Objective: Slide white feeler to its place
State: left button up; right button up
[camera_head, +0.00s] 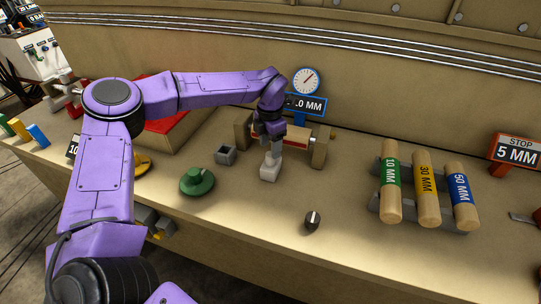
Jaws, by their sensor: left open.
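My left gripper (270,166) reaches down over the middle of the bench, in front of the roller stand (318,150). It is open, with its pale grey end low over the bench top. I cannot make out a separate white feeler there; a pale piece at the fingertips blends with the gripper. The stand has wooden end blocks and a red-marked bar, partly hidden behind my gripper. A round dial gauge (306,80) stands behind it, above a blue-framed sign (308,104) ending in "0 MM", partly covered by my arm. My right gripper is out of view.
Wooden rollers marked 10 (391,185), 30 (424,185) and 50 MM (459,190) lie right. A "STOP 5 MM" sign (515,152) stands far right.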

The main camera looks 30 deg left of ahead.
pick_arm(q)
notch_tip(320, 180, up, 6)
jog(key=shift+r+b, duration=0.1)
jog(key=shift+b, duration=0.35)
